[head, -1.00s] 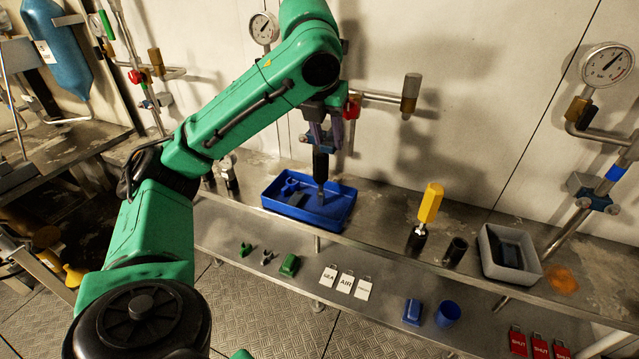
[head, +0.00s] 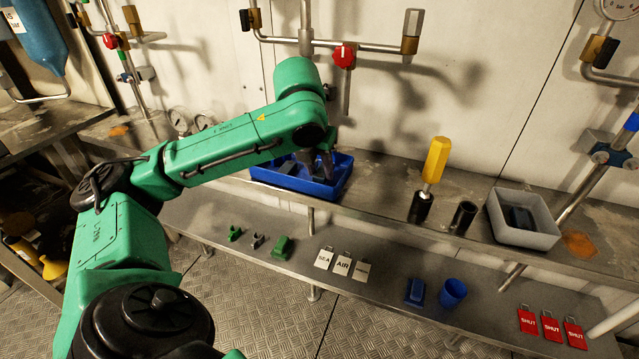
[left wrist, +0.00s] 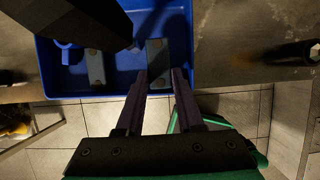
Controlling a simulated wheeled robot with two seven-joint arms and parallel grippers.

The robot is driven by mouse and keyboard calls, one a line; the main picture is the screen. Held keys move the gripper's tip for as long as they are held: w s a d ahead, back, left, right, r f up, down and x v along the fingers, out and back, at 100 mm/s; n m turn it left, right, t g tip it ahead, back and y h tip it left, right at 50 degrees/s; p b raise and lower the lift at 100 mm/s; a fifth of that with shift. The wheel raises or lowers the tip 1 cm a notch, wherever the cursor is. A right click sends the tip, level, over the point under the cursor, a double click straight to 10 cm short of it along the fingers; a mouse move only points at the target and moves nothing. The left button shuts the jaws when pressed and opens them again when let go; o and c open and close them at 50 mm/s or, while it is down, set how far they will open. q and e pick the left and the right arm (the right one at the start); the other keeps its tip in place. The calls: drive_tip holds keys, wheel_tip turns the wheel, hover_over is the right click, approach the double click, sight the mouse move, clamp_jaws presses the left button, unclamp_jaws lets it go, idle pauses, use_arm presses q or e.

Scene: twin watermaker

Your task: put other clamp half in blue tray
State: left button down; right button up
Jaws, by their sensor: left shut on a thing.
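The blue tray (head: 325,190) stands on the upper shelf against the wall. My left gripper (head: 324,165) reaches down into it at its right part. In the left wrist view the left gripper's dark fingers (left wrist: 159,76) are shut on a flat grey clamp half (left wrist: 156,58), which is at or close above the tray floor; contact is unclear. Another flat grey piece (left wrist: 95,68), apparently a clamp half, lies in the tray to the left, beside a small blue part (left wrist: 65,46). A large dark shape hides the tray's upper left there. My right gripper is out of view.
To the right on the shelf stand a yellow-handled tool (head: 436,160), a dark cylinder (head: 463,217) and a grey bin (head: 525,232). The lower shelf holds small green parts (head: 282,247), white tags (head: 343,263), a blue cup (head: 453,293) and red SHUT tags (head: 551,325). Pipes run above.

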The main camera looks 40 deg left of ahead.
use_arm(q)
wheel_tip(320, 180, down, 3)
drive_tip(key=shift+r, duration=0.3)
drive_tip(key=c, duration=0.5)
unclamp_jaws()
drive_tip(key=shift+c, duration=0.2)
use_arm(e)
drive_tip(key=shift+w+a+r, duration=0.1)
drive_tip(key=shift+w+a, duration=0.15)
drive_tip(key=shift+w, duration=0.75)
use_arm(q)
drive_tip(key=p+v, duration=0.3)
drive_tip(key=v, duration=0.9)
drive_tip(key=shift+p, duration=0.3)
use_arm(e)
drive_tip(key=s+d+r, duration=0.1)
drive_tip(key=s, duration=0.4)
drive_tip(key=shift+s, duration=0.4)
use_arm(q)
drive_tip(key=shift+d, duration=0.1)
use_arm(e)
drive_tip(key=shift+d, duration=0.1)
